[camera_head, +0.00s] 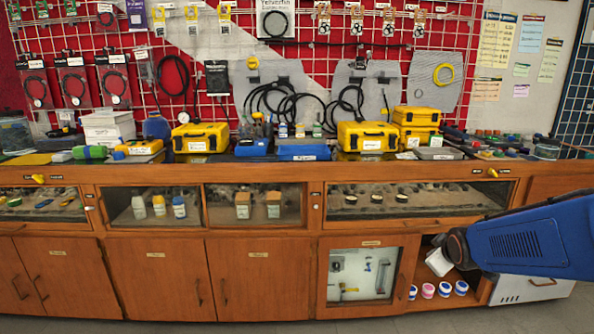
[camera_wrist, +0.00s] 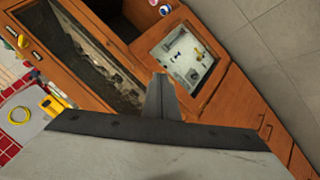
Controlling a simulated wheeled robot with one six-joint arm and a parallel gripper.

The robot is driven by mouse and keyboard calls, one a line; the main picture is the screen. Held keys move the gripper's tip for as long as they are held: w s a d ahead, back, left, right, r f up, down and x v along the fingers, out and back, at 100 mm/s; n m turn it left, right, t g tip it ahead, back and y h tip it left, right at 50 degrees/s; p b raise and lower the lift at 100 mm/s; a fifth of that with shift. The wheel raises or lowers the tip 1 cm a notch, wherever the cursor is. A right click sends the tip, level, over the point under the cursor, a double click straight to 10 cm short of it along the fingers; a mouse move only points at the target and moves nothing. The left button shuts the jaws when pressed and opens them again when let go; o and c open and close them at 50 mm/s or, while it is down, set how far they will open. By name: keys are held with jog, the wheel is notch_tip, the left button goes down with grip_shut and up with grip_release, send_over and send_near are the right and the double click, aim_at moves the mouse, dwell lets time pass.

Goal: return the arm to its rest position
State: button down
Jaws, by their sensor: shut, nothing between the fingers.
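My gripper (camera_wrist: 161,82) shows in the wrist view as two dark grey fingers pressed together, with no object between them. It hangs in front of the wooden cabinet, apart from the fronts as far as I can see. In the head view my blue arm (camera_head: 545,240) reaches in from the right edge, low in front of the cabinet's right end. Its dark round joint (camera_head: 456,248) is near the open compartment.
The open compartment (camera_head: 425,308) holds several small jars (camera_head: 445,288). Beside it is a glass-fronted door (camera_head: 365,274), also in the wrist view (camera_wrist: 186,55). Yellow cases (camera_head: 367,136) and tools crowd the counter above. The floor in front (camera_head: 290,328) is clear.

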jog(key=s+a+r+m+g+y, duration=0.1)
jog(key=s+a+m+g, duration=0.1)
jog(key=s, duration=1.2)
jog(key=s+a+r+m+g, duration=0.1)
jog(key=s+a+m, duration=0.3)
jog(key=s, duration=1)
jog(key=a+g, duration=0.1)
jog(key=a, duration=0.2)
jog(key=shift+s+a+m+g+y, duration=0.25)
jog(key=shift+s+m+g+y, duration=0.05)
jog(key=shift+g+y, duration=0.1)
